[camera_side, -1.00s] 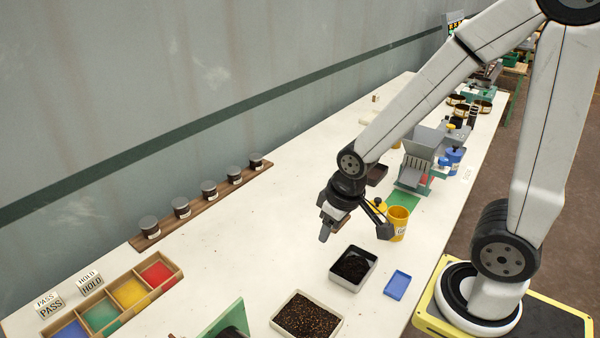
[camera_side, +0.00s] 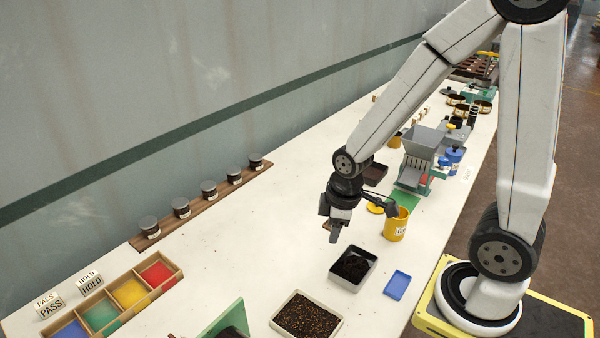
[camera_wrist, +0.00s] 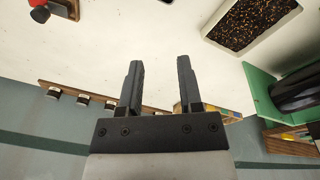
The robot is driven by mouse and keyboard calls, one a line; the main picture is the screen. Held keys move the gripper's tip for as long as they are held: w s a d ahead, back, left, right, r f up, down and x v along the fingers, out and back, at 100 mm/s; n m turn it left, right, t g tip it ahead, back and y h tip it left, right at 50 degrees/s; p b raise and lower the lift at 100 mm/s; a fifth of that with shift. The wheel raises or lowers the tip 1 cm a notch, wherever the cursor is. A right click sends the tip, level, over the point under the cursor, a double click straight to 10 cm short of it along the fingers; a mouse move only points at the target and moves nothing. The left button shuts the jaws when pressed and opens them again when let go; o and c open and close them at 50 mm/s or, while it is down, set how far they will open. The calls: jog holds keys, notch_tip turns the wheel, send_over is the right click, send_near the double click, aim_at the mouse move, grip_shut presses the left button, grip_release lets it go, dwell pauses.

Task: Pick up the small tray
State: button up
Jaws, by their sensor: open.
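Several trays lie on the white bench, and I cannot tell for sure which one the task calls small. A flat blue tray (camera_side: 397,285) lies near the right edge. A pale-rimmed tray of black material (camera_side: 334,279) is left of it, and a larger tray of brown grains (camera_side: 276,325) is at the front. A dark brown tray (camera_side: 376,174) sits farther back. My gripper (camera_side: 363,223) is above the bench, behind the black-filled tray and apart from every tray. In the wrist view its two fingers (camera_wrist: 160,66) are spread with nothing between them.
A yellow cup (camera_side: 396,225) stands close to my gripper, with a grey hopper machine (camera_side: 421,155) behind. A wooden rack of dark-lidded jars (camera_side: 209,193) runs along the wall. A divided colour box (camera_side: 160,288) is front left. The bench's middle left is clear.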

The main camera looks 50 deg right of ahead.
aim_at(354, 267)
jog(key=d+f+n+g, duration=0.1)
jog(key=d+f+n, duration=0.3)
jog(key=n, duration=0.7)
jog(key=shift+d+f+n+g, duration=0.15)
jog(key=shift+f+n+g, duration=0.15)
jog(key=shift+g, duration=0.1)
jog(key=shift+f, duration=0.1)
jog(key=shift+f, duration=1.15)
jog(key=shift+f, duration=0.15)
jog(key=shift+w+d+f, duration=0.15)
jog(key=shift+f, duration=2.3)
grip_shut()
